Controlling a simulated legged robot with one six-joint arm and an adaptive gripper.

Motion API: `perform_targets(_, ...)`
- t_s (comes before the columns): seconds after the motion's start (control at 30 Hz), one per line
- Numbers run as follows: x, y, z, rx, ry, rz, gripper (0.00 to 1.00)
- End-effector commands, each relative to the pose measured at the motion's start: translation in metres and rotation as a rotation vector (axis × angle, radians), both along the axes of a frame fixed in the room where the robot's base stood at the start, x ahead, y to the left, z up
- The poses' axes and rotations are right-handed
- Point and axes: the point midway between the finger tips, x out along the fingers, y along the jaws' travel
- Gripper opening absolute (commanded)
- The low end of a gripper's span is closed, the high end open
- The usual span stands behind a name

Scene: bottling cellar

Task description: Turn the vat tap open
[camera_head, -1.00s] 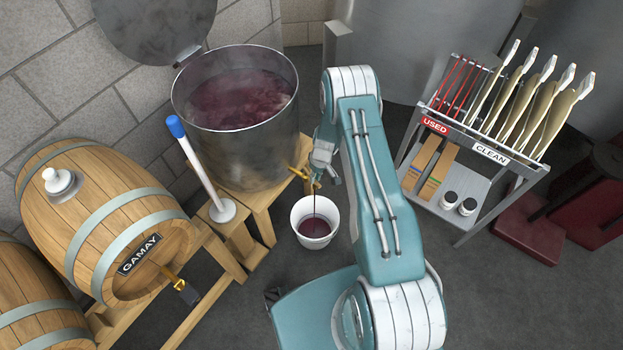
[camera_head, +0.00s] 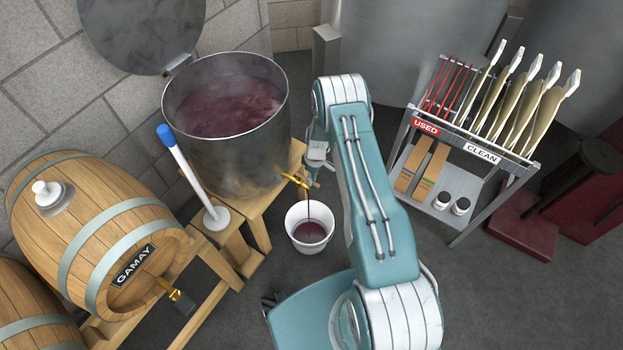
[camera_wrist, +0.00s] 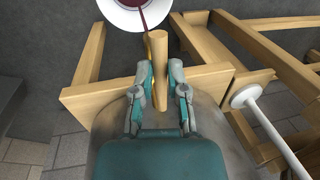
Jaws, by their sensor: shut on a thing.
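The steel vat (camera_head: 225,165) holds dark red, steaming wine and stands on a wooden stand. Its brass tap (camera_head: 293,179) sticks out at the lower right. My gripper (camera_head: 313,176) is at the tap, partly hidden by my arm. In the wrist view my gripper (camera_wrist: 160,85) is shut on the tap's wooden handle (camera_wrist: 159,65), one finger on each side. A thin dark stream runs from the tap down into the white bucket (camera_head: 292,225), which has red wine in it. The bucket also shows at the top of the wrist view (camera_wrist: 120,18).
A white paddle with a blue grip (camera_head: 190,170) stands left of the tap. The Gamay barrel (camera_head: 110,225) is at the left. A rack (camera_head: 445,215) with used and clean slots stands at the right. Grey floor is bare below the rack.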

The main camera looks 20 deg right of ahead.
Motion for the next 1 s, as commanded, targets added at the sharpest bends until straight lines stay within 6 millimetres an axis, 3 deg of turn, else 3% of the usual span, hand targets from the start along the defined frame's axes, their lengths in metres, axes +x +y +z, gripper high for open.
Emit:
perform_targets(0.13,0.003,-0.001,0.001,-0.003,-0.010,0.000,0.00)
perform_targets(0.17,0.003,-0.001,0.001,-0.004,-0.010,0.000,0.28)
perform_targets(0.2,0.003,-0.001,0.001,-0.003,-0.010,0.000,0.45)
perform_targets(0.23,0.003,-0.001,0.001,-0.003,-0.010,0.000,0.53)
perform_targets(0.67,0.002,-0.001,0.005,-0.001,-0.005,-0.001,0.53)
perform_targets(1.0,0.011,-0.011,0.068,-0.002,-0.008,-0.001,0.53)
